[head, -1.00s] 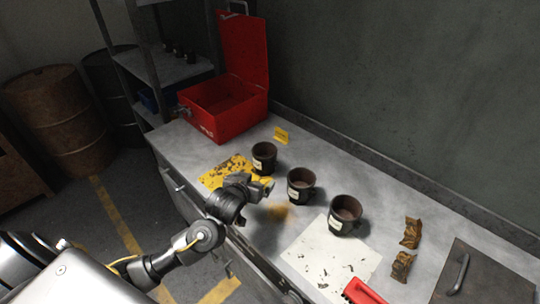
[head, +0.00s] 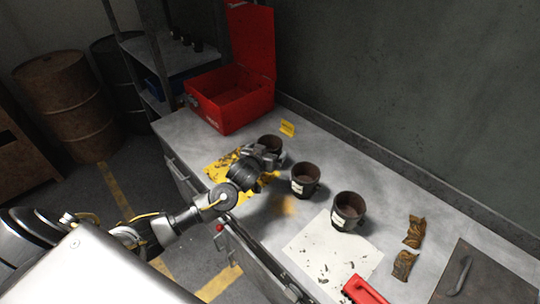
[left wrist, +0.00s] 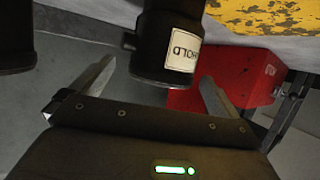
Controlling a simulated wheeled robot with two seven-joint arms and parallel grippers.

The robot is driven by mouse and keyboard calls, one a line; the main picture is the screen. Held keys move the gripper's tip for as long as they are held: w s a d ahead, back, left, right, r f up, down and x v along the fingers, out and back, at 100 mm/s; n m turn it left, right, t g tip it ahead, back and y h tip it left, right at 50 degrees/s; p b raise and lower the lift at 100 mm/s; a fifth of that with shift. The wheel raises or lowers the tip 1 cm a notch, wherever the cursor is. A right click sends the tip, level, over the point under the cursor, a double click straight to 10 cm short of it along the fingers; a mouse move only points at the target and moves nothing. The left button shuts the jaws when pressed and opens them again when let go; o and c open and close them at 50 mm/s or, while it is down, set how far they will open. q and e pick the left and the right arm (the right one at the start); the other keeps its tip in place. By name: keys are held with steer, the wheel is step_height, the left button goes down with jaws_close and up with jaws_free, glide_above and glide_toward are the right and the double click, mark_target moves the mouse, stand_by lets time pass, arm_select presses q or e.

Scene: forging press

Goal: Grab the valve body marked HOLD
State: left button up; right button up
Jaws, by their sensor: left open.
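The valve body marked HOLD (left wrist: 168,45) is a dark cup-like piece with a white label reading HOLD, seen upside down in the left wrist view. In the head view it is the leftmost of three dark valve bodies (head: 270,142), upright on the bench and partly hidden by my gripper. My left gripper (head: 264,156) is open at its near side. In the left wrist view its fingers (left wrist: 160,80) show one on each side of the HOLD body, not closed on it. My right gripper is not in view.
The middle valve body (head: 305,178) stands close to the right of my gripper, and another (head: 347,209) farther right. A yellow worn patch (head: 222,170), an open red box (head: 232,105) and a small yellow sign (head: 287,128) are nearby. A white sheet (head: 325,252) lies in front.

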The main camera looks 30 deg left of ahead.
mark_target(273, 142)
arm_select(q)
steer(key=x, duration=0.1)
steer(key=p+x, duration=0.1)
steer(key=x, duration=0.1)
steer(key=shift+w+a, duration=0.25)
steer(key=shift+a, duration=0.1)
steer(key=shift+w+f, duration=0.3)
steer(key=shift+w, duration=0.25)
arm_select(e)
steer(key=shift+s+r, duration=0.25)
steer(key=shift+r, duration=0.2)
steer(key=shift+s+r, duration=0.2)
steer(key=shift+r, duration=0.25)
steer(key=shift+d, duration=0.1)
arm_select(q)
steer(key=c, duration=1.4)
steer(key=shift+r, duration=0.1)
steer(key=shift+c, duration=0.5)
steer(key=shift+w, duration=0.1)
